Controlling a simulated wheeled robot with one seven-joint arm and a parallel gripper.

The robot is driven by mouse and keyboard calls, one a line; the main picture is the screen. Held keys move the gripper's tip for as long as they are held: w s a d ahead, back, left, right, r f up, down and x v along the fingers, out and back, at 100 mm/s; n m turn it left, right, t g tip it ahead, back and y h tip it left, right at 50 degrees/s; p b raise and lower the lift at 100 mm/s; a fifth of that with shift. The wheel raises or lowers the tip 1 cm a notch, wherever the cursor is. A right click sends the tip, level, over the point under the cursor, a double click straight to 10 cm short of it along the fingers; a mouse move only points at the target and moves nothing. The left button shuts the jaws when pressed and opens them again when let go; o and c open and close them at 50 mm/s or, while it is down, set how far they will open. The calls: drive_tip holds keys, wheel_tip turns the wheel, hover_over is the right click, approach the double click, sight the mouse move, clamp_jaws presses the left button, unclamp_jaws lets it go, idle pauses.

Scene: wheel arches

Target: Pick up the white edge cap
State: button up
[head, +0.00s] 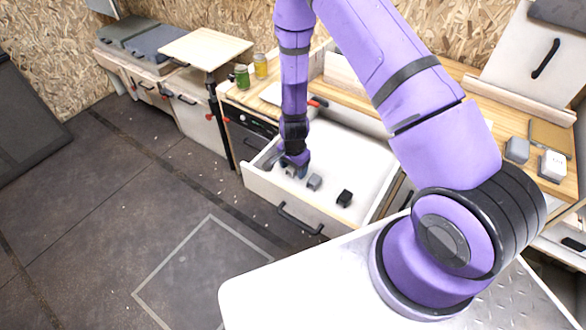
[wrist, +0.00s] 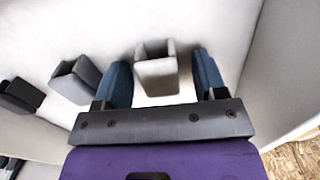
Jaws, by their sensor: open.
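The white edge cap (wrist: 157,76), an open-topped off-white block, lies inside the open drawer (head: 270,193). In the head view the cap (head: 291,171) shows only partly below my gripper (head: 299,160). In the wrist view my gripper (wrist: 162,75) is open, with one blue finger on each side of the cap. A gap shows between the cap and each finger, and nothing is held. I cannot tell how far down the fingers reach beside it.
A grey cap (head: 314,183) and a black cap (head: 344,198) lie in a row to the right in the drawer. The drawer's walls stand close around. Jars (head: 242,77) and grey and white blocks (head: 517,150) sit on the worktop.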

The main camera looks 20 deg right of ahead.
drive_tip(key=c, duration=1)
drive_tip(key=shift+r, duration=0.1)
drive_tip(key=shift+r, duration=4.95)
